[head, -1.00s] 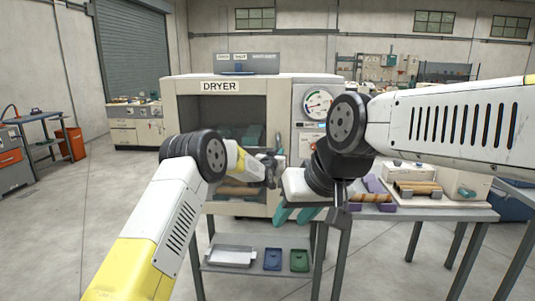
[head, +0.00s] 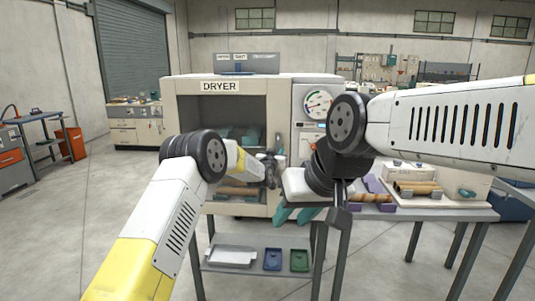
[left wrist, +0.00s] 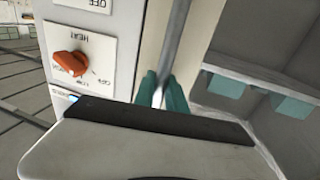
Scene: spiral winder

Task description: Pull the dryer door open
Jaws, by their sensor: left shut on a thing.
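The dryer (head: 220,87) is a beige box on a stand, with a sign on top of its front. Through its front, a dark interior with teal items shows; whether the door stands slightly ajar, I cannot tell. My left gripper (head: 279,153) is at the right side of this front. In the left wrist view its teal fingers (left wrist: 161,92) close around the grey upright handle bar (left wrist: 176,40). My right gripper (head: 296,215) hangs in front of the dryer's lower right, teal fingers apart and nothing seen between them; its arm hides part of the control panel.
The control panel has a dial gauge (head: 317,103) and an orange heat knob (left wrist: 70,62). A table (head: 440,212) with rolls and purple supports stands to the right. A lower shelf (head: 232,267) holds several trays. Open floor lies to the left.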

